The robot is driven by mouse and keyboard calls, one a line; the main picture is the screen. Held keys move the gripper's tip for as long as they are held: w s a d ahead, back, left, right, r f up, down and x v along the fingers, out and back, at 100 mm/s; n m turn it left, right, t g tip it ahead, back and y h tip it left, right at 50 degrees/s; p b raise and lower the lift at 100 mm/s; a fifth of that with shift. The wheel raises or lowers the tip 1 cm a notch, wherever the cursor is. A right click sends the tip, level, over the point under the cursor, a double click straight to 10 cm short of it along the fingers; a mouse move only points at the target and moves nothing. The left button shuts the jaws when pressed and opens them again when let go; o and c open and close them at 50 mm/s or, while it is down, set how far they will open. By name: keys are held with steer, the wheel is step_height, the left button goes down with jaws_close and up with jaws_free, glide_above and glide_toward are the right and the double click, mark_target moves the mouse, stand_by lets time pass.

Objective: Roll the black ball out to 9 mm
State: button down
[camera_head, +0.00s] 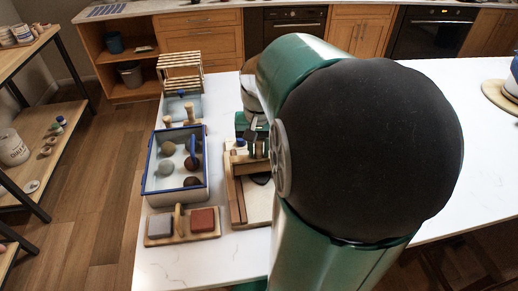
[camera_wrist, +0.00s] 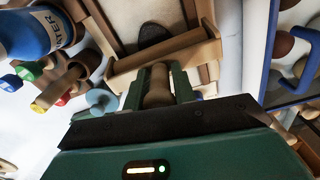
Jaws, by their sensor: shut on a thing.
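The black clay piece (camera_wrist: 152,34) lies on a pale board (camera_wrist: 140,12) between wooden rails in the wrist view. It looks like a dark rounded oval, and its near edge is partly hidden. In the head view it shows as a small dark patch (camera_head: 262,179), mostly blocked by my arm. My gripper (camera_wrist: 158,78) is shut on an upright-looking wooden handle (camera_wrist: 158,92). A wooden bar (camera_wrist: 170,58) crosses just beyond the handle, beside the black clay. I cannot tell whether the bar touches the clay or how thick the clay is.
A blue-rimmed tray (camera_head: 148,187) with several clay balls stands left of the board. A block stand (camera_head: 159,228) with grey and red blocks is in front. A wooden rack (camera_head: 180,68) stands behind. A blue water bottle (camera_wrist: 28,34) and colored-tipped tools (camera_wrist: 60,90) are near my gripper.

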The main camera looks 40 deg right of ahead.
stand_by(0.3)
steer(key=shift+w+d+f, duration=0.2)
steer(key=shift+w+d, duration=0.3)
steer(key=shift+w, duration=0.2)
steer(key=shift+f, duration=0.1)
steer(key=shift+r, duration=3.45)
